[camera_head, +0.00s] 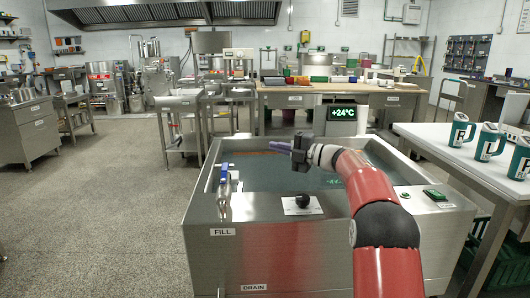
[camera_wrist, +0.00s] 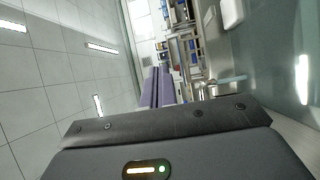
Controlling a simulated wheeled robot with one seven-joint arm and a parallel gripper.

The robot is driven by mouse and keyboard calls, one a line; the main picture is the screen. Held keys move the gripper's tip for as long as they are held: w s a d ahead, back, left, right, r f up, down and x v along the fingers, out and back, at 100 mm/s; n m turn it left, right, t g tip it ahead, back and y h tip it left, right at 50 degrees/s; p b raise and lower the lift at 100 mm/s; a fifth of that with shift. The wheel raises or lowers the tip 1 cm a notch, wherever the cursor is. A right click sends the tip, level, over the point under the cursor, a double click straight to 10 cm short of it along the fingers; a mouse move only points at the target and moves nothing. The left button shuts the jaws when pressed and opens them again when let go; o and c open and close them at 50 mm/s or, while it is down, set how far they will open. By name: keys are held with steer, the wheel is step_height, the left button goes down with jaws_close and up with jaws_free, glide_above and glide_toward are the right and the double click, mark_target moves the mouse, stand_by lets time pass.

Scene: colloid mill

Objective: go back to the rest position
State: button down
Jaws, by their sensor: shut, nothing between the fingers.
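My gripper (camera_head: 279,147) is held out over the steel water tank (camera_head: 225,262), to the right of its tap. Its purple fingers are shut and empty. In the wrist view the fingers (camera_wrist: 157,87) stand side by side, with the room tilted behind them. My red arm reaches up to it from the lower right of the head view.
The tank has a blue-handled tap (camera_head: 224,174), a black knob (camera_head: 302,200) and a green switch (camera_head: 434,195). Several teal lettered jugs (camera_head: 459,132) stand on the right table (camera_head: 436,139). A wooden-topped bench (camera_head: 385,88) is behind. The left floor (camera_head: 95,200) is clear.

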steer(key=s+d+r+m+t+h, duration=0.3)
steer(key=r+m+t+h, duration=0.3)
steer(key=r+m+t, duration=0.4)
steer(key=s+d+r+m+g+h, duration=0.1)
steer(key=s+d+m+h, duration=0.5)
steer(key=s+m+h, duration=0.35)
steer(key=s+a+f+m+g, duration=0.1)
steer(key=s+f+m+g, duration=0.2)
steer(key=s+f, duration=0.5)
steer(key=s+f+m+g, duration=0.3)
steer(key=s+f+g, duration=0.2)
steer(key=s, duration=1.2)
steer(key=s+a+f+m+g, duration=0.1)
steer(key=s+f+m+g, duration=0.3)
steer(key=s+f, duration=0.8)
steer(key=shift+s+a+g, duration=0.2)
steer(key=shift+a+g, duration=0.1)
steer(key=shift+h, duration=0.25)
